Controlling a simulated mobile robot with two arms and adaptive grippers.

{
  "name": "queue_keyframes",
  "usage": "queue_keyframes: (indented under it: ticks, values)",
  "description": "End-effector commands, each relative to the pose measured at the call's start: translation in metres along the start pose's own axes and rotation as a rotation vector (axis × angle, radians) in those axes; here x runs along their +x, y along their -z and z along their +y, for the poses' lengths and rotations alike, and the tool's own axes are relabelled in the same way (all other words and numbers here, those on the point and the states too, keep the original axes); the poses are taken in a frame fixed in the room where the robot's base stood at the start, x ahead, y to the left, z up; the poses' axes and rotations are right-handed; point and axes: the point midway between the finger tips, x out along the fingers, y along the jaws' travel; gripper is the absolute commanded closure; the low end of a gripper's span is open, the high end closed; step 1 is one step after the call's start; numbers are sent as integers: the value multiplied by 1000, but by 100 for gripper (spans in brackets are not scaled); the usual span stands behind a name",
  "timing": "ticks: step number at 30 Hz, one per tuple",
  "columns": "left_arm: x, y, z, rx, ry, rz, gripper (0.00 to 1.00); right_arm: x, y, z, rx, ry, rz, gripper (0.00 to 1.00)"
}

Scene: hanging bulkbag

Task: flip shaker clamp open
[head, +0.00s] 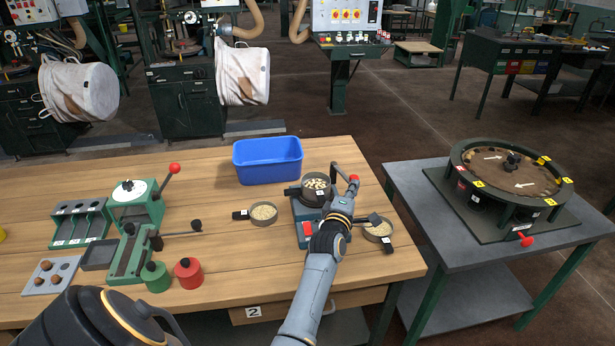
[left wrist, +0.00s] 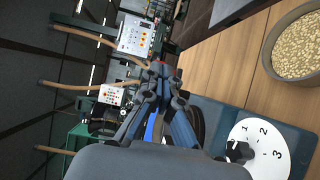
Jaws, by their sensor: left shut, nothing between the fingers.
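The shaker (head: 303,212) is a blue-grey machine on the wooden table, with a dark round sieve (head: 315,190) of pale stones on top. A numbered white dial (left wrist: 258,150) shows at its base in the left wrist view. My left gripper (head: 347,180) is just right of the sieve, its fingers together and empty; the shut fingertips also show in the left wrist view (left wrist: 163,72). A small red tip (head: 354,177) shows beside the fingers. The clamp is largely hidden by my gripper, so I cannot tell its position or whether I touch it. My right gripper is not in view.
Pans of grain stand left (head: 263,213) and right (head: 379,232) of the shaker. A blue bin (head: 268,160) is behind it. A green lever press (head: 137,205) and red and green pots are at left. A round sorting table (head: 512,180) stands at right.

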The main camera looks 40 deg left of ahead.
Motion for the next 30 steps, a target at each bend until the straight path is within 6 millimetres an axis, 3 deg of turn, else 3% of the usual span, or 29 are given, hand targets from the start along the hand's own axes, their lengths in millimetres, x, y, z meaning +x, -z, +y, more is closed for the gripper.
queue_keyframes:
  ticks: [15, 30]
  values:
    - [34, -28, 0, -3, -1, 0, 100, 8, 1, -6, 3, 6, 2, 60]
    - [42, -34, 0, -1, 0, 0, 100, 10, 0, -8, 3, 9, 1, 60]
